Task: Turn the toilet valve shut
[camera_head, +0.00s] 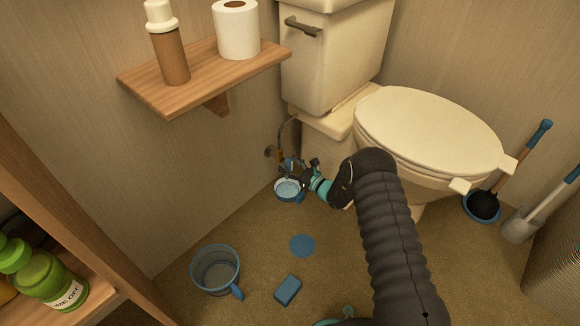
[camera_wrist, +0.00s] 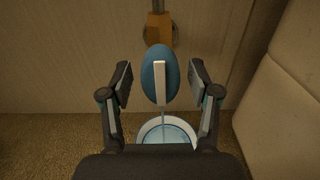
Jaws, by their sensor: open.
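The toilet valve's blue oval handle (camera_wrist: 154,66) with a pale vertical bar stands upright in the wrist view, in front of a brass fitting (camera_wrist: 158,28) at the wall. My gripper (camera_wrist: 161,78) is open, with one finger on each side of the handle and a gap on both sides. In the head view, my gripper (camera_head: 304,170) is at the valve by the wall, left of the toilet (camera_head: 425,130), and partly hides the handle. A thin stream of water falls below the handle into a round container (camera_wrist: 145,130), which holds water.
The same container (camera_head: 288,190) stands on the floor under the valve. A blue mug (camera_head: 215,270), blue disc (camera_head: 302,245) and blue block (camera_head: 288,290) lie nearby. A wooden shelf (camera_head: 205,75) juts out above. A plunger (camera_head: 484,205) and brush (camera_head: 522,225) stand right.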

